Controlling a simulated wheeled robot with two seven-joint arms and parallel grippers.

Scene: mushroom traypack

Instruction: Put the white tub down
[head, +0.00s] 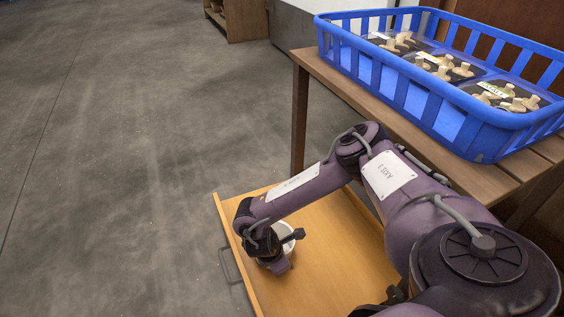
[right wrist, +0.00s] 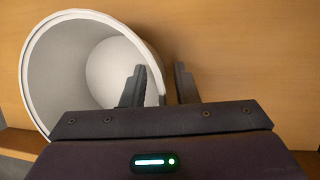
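The white tub (head: 287,231) is at the wooden drawer (head: 335,265), mostly hidden behind my right gripper (head: 283,252) in the head view. In the right wrist view the tub (right wrist: 62,65) shows its round open mouth and pale inside, with wood behind it. My right gripper (right wrist: 160,88) straddles the tub's wall, one finger inside the mouth and the other outside. The fingers are apart, with a gap visible between the wall and the outer finger. I cannot tell whether the tub's base touches the drawer. My left gripper is not in view.
A blue crate (head: 470,128) with several dark trays of mushrooms (head: 440,66) stands on a slatted wooden table (head: 375,100). The drawer has a handle (head: 229,266) on its left side. Grey floor (head: 130,150) is open on the left.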

